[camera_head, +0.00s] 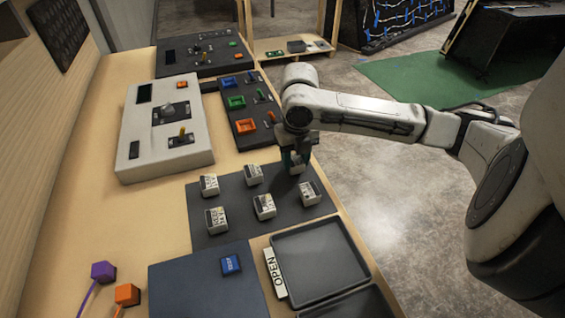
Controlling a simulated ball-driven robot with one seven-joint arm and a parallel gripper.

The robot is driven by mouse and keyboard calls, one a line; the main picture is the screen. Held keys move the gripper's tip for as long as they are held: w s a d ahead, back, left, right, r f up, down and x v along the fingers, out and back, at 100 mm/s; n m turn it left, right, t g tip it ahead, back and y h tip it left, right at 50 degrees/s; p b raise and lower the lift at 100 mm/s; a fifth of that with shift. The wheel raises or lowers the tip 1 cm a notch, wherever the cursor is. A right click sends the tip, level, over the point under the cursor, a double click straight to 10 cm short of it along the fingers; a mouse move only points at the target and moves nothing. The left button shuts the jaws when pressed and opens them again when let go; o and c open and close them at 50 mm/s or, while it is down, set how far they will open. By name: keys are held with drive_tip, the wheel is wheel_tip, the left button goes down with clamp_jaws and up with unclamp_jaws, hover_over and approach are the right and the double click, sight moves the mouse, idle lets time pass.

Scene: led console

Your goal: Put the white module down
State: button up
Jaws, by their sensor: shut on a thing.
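Several white modules with dark markings stand on a dark grey mat (231,238), among them one at the back left (209,185), one at the back middle (253,174) and one at the right (309,193). My gripper (294,167) points down over the mat's back right corner, behind the right module. It is shut on a white module, which is mostly hidden between the dark fingers. I cannot tell whether the held module touches the mat.
A blue module (230,265) sits on a dark blue pad (190,288). A white console (165,150) and a dark switch panel (243,129) stand behind. The table's right edge is close to my gripper.

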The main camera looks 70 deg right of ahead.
sight(295, 161)
drive_tip(key=shift+f, duration=0.2)
drive_tip(key=o, duration=1.1)
drive_tip(key=shift+r, duration=0.1)
drive_tip(key=shift+c, duration=0.2)
wheel_tip(295, 161, up, 12)
drive_tip(key=shift+r, duration=0.15)
